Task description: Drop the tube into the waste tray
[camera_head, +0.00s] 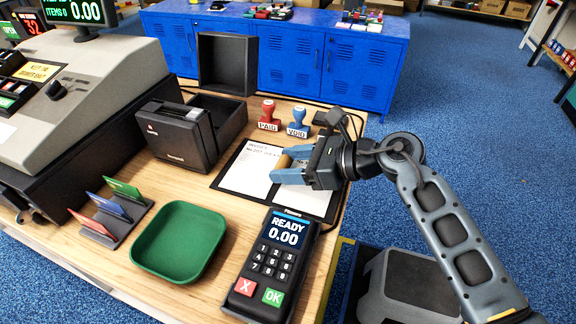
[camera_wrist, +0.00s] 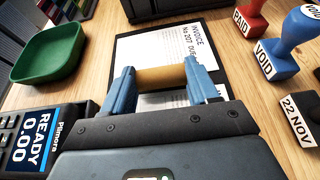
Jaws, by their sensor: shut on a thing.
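A short tan cardboard tube (camera_head: 284,161) is between the blue fingers of my gripper (camera_head: 282,164). In the wrist view the tube (camera_wrist: 160,77) lies crosswise, its ends against the two fingers, above the clipboard with the invoice. My gripper is shut on it. An open green tray (camera_head: 180,236) with a raised rim stands empty on the counter, left of and nearer than my gripper. It also shows at the upper left of the wrist view (camera_wrist: 48,72).
A card rack (camera_head: 112,215) is left of the tray. A black printer (camera_head: 180,138), a red stamp (camera_head: 268,112) and a blue stamp (camera_head: 298,120) stand behind.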

